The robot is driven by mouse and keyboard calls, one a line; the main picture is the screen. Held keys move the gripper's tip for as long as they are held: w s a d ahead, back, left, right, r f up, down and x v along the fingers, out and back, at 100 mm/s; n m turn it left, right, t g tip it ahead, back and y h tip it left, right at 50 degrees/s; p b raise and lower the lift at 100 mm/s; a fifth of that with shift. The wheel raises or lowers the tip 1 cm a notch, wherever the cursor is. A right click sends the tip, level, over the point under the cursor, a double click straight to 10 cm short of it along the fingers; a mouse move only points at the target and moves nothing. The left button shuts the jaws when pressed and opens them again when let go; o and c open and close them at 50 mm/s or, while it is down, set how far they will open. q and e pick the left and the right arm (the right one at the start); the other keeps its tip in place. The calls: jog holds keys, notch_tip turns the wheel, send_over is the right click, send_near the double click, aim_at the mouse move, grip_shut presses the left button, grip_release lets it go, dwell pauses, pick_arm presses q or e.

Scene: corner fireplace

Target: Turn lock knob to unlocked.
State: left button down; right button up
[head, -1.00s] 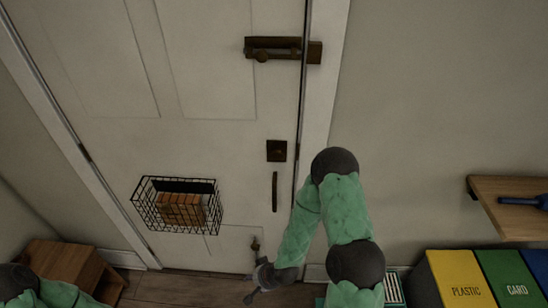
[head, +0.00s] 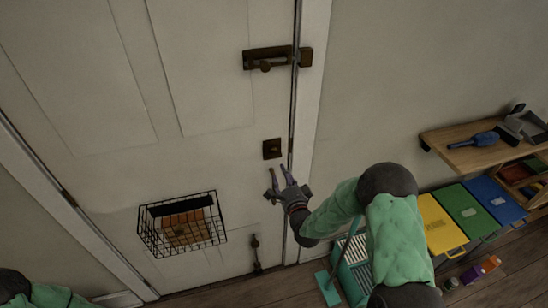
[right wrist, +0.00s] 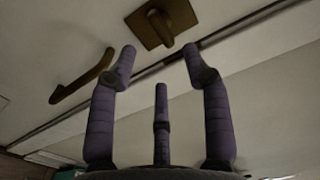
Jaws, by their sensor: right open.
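The lock knob (head: 272,149) is a small dark bronze turn piece on a square plate, on the white door near its right edge. In the right wrist view the lock knob (right wrist: 160,27) shows just beyond the fingertips, at the top. My right gripper (head: 278,172) is open and empty, just below the knob plate and apart from it. Its fingers (right wrist: 158,58) are spread to either side of the knob in the right wrist view. My left gripper is not in view; only part of that arm shows at the bottom left.
A dark door handle (right wrist: 82,78) lies left of the plate in the right wrist view. A slide bolt (head: 270,58) is higher on the door. A wire basket (head: 150,238) hangs at lower left. Bins (head: 440,226) and a wooden shelf (head: 465,155) stand at right.

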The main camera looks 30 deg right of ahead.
aim_at(275, 157)
jog(key=x, duration=1)
jog(key=shift+w+f, duration=0.1)
jog(key=shift+w, duration=0.15)
grip_shut()
